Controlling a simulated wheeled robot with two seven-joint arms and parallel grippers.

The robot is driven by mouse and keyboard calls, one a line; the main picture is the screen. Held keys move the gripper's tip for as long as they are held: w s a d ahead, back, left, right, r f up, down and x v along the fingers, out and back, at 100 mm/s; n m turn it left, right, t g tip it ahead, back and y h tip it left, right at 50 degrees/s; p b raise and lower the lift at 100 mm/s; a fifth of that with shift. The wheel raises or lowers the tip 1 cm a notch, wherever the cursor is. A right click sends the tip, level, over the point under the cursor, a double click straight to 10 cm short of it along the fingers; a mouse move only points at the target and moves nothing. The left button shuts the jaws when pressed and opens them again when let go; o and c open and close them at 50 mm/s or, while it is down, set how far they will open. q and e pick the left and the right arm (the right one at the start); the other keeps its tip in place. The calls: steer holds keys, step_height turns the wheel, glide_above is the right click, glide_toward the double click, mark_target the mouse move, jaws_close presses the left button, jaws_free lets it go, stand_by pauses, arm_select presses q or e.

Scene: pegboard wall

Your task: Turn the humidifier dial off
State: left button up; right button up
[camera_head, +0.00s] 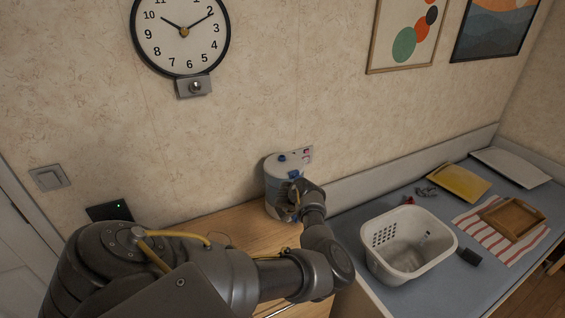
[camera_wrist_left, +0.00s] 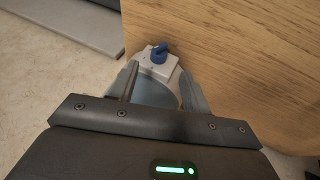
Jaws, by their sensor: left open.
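The humidifier (camera_head: 272,180) is a pale rounded unit standing on the wooden top against the wall. In the left wrist view a blue dial (camera_wrist_left: 158,52) sits on a small white block, and part of a grey-blue body shows below it. My left gripper (camera_wrist_left: 160,73) is open, its two fingers on either side of the white block, with the dial just past the fingertips. I cannot tell whether the fingers touch anything. In the head view my left gripper (camera_head: 294,193) is in front of the humidifier and hides part of it. My right gripper is not in view.
A white basket (camera_head: 408,262), a striped cloth (camera_head: 470,222) with a wooden tray (camera_head: 511,218), and a yellow tray (camera_head: 458,184) are on the blue-grey counter at right. A clock (camera_head: 181,50) hangs on the wall. The wooden top (camera_head: 222,228) left of the humidifier looks mostly clear.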

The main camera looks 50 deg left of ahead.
arm_select(q)
steer(key=s+a+r+m+t+y, duration=0.2)
steer(key=s+a+r+m+y, duration=0.15)
steer(key=s+r, duration=0.35)
steer(key=s+d+f+m+h, duration=0.2)
steer(key=s+d+m, duration=0.3)
steer(key=d, duration=0.5)
steer(key=s+d+f+m+g+h, duration=0.1)
steer(key=s+d+f+m+h, duration=0.2)
steer(key=s+d, duration=0.7)
steer(key=shift+d+f+m, duration=0.25)
steer(key=shift+d+m, duration=0.05)
steer(key=shift+m, duration=0.85)
